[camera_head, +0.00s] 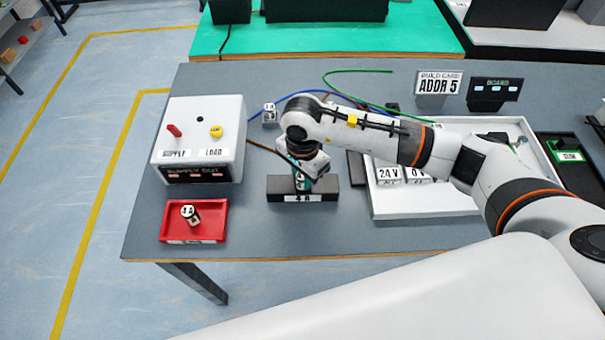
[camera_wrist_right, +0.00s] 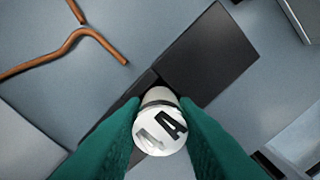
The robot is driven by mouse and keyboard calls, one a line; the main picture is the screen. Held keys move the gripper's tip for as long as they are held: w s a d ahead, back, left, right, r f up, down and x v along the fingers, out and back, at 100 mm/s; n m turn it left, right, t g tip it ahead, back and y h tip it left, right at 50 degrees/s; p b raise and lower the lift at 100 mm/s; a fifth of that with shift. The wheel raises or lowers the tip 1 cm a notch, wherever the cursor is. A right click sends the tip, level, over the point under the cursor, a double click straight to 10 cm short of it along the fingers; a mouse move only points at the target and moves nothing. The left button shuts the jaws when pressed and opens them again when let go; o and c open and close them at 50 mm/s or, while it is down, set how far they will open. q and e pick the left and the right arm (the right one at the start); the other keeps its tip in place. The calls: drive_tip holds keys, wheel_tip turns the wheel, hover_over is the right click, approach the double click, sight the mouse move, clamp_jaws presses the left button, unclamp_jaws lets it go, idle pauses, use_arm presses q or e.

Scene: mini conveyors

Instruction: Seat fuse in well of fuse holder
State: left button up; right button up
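The fuse holder (camera_head: 328,187) is a low black block with a white label on its front, on the grey table left of the white tray. It also shows in the right wrist view (camera_wrist_right: 210,50). My right gripper (camera_head: 302,184) points down at the middle of the holder. In the right wrist view its green fingers are shut on a fuse (camera_wrist_right: 160,130) with a white cap marked "4 A". The fuse stands over the holder's middle, where the well is hidden. I cannot tell how deep it sits. My left gripper is in neither view.
A red tray (camera_head: 218,232) with another fuse (camera_head: 190,214) stands at the front left. The supply box (camera_head: 200,140) is behind it. A small labelled piece (camera_head: 270,114) stands behind the holder, near loose wires. The white tray (camera_head: 430,208) lies to the right.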

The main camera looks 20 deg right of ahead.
drive_tip(key=o, duration=0.4)
drive_tip(key=shift+r+p, duration=0.3)
drive_tip(key=shift+p, duration=0.1)
drive_tip(key=shift+r+b, duration=1.5)
drive_tip(key=shift+r, duration=4.35)
